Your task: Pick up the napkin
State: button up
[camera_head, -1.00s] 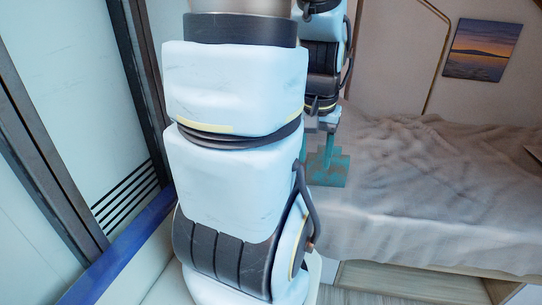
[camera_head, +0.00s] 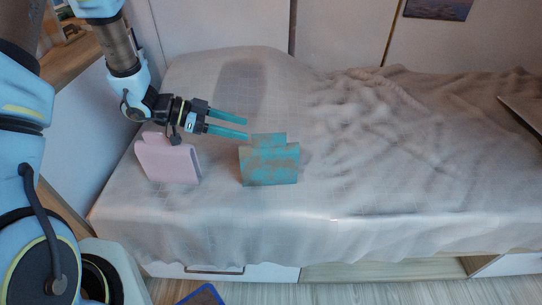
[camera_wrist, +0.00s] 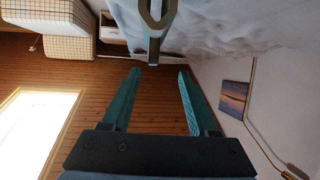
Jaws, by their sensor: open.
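A teal-and-brown mottled folded cloth (camera_head: 270,165), which looks like the napkin, stands on the bed's pale cover in the head view. A narrower flap sticks up at its top. In the wrist view it shows edge-on as a loop with a stem (camera_wrist: 155,22), ahead of the fingertips. My gripper (camera_head: 246,128) is open and empty, with its teal fingers pointing right, just left of and apart from the cloth's upper part. In the wrist view my gripper (camera_wrist: 159,72) has a clear gap between its fingers.
A pink folded item (camera_head: 168,162) stands on the bed below my wrist, left of the cloth.

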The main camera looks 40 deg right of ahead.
aim_at(286, 142)
jog(key=shift+s+d+f+g, duration=0.15)
jog(key=shift+s+d+g, duration=0.15)
jog(key=shift+s, duration=0.15)
jog(key=p+x, duration=0.1)
jog(key=x, duration=0.9)
jog(key=shift+s, duration=0.3)
grip_shut()
dwell(0.7)
